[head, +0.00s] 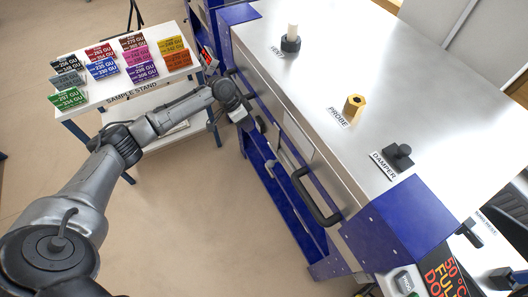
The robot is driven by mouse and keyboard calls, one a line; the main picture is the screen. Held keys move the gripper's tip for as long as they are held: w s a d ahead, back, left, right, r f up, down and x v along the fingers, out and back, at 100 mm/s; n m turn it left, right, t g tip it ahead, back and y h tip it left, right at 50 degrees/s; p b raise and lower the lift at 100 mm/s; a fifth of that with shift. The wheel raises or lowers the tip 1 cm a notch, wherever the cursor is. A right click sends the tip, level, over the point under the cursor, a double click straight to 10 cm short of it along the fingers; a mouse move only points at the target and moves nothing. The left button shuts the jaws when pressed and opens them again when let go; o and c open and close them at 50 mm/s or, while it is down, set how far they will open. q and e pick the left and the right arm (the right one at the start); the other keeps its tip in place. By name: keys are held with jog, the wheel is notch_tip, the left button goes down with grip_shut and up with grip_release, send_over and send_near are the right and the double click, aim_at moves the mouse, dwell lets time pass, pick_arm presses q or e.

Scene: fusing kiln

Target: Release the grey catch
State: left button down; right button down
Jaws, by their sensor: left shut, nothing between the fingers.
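The kiln (335,75) has a bare metal lid with blue corner pieces and a dark bar handle (316,196) on its front. My left arm reaches in from the left, and its gripper (252,121) is at the kiln's front, left of the handle. The gripper looks shut and empty, with its fingertips close to the front face; I cannot tell whether they touch it. I cannot make out the grey catch for certain; the gripper may cover part of it. My right gripper is not in view.
The sample stand (150,88) with several coloured cards is behind my left arm. On the lid are a black-based white plug (291,39), a brass probe fitting (355,103) and a black damper knob (398,155). A control panel (405,284) is at lower right. Floor in front is clear.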

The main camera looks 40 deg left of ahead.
pick_arm(q)
jog(key=s+d+b+x, duration=0.1)
jog(key=s+d+x, duration=0.1)
jog(key=x, duration=1.1)
jog(key=shift+w+r, duration=0.15)
jog(key=shift+r, duration=0.25)
